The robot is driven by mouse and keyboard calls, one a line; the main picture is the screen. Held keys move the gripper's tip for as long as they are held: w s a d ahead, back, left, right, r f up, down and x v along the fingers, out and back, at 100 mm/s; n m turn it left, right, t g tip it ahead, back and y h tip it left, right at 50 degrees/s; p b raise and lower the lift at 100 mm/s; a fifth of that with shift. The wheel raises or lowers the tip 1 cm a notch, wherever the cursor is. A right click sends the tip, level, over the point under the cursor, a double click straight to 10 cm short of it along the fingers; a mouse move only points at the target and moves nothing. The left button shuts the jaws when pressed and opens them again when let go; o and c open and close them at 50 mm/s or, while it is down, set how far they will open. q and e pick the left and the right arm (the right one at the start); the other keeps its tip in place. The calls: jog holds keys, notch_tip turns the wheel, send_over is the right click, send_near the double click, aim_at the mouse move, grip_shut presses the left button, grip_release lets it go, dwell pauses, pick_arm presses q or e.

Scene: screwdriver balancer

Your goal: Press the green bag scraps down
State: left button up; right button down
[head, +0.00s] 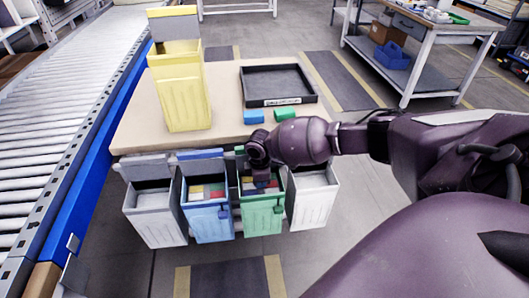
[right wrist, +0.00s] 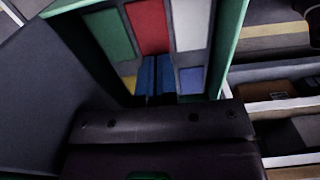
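The green bin (head: 262,216) hangs on the front of the bench, holding flat red, white, green, yellow and blue scraps. In the right wrist view its green wall (right wrist: 234,40) and the scraps, such as a red one (right wrist: 150,27), fill the upper middle. My right gripper (head: 262,184) points down into the mouth of the green bin. In the right wrist view two narrow bluish fingertips (right wrist: 156,76) sit side by side, close together, over the scraps. I cannot tell whether they touch them. My left gripper is out of view.
A blue bin (head: 208,222) with scraps and a grey bin (head: 157,218) stand to the left, a white bin (head: 312,203) to the right. On the bench are a yellow bin (head: 180,90), a black tray (head: 277,84), a blue block (head: 254,116) and a green block (head: 285,114).

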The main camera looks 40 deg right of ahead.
jog(key=shift+f+b, duration=0.35)
jog(key=shift+f, duration=0.6)
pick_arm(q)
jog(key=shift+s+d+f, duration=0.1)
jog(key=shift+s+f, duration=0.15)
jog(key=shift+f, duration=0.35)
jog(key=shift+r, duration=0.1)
pick_arm(e)
jog(key=shift+r, duration=0.15)
jog(key=shift+r+p, duration=0.3)
jog(key=shift+r, duration=0.1)
jog(key=shift+w+r+p, duration=0.1)
jog(key=shift+r+p, duration=1.1)
jog(key=shift+r, duration=1.25)
jog(key=shift+r+p, duration=0.85)
jog(key=shift+r, duration=0.85)
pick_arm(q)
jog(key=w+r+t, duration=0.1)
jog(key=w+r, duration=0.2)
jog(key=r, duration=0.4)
pick_arm(e)
jog(key=shift+f, duration=0.15)
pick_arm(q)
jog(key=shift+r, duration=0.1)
